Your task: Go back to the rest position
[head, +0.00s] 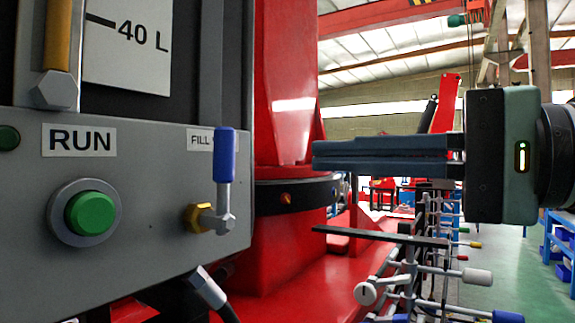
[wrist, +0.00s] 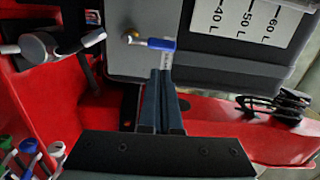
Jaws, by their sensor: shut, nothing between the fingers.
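My gripper (head: 316,156) is shut and empty, pointing left in the head view. In the wrist view its fingers (wrist: 163,78) reach up toward the blue-handled valve. The valve's blue handle (head: 225,155) stands upright on a brass fitting, beside the FILL label, in the head view. It also shows in the wrist view (wrist: 161,44), just past the fingertips. In the head view a gap shows between the fingertips and the handle. I cannot tell from the wrist view whether they touch.
A grey panel (head: 150,180) with a green RUN button (head: 92,212) fills the left. A red crane column (head: 284,80) stands behind the fingers. A row of levers (head: 420,270) lies below the gripper. Green floor (head: 505,270) is open at the lower right, near blue shelving (head: 557,235).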

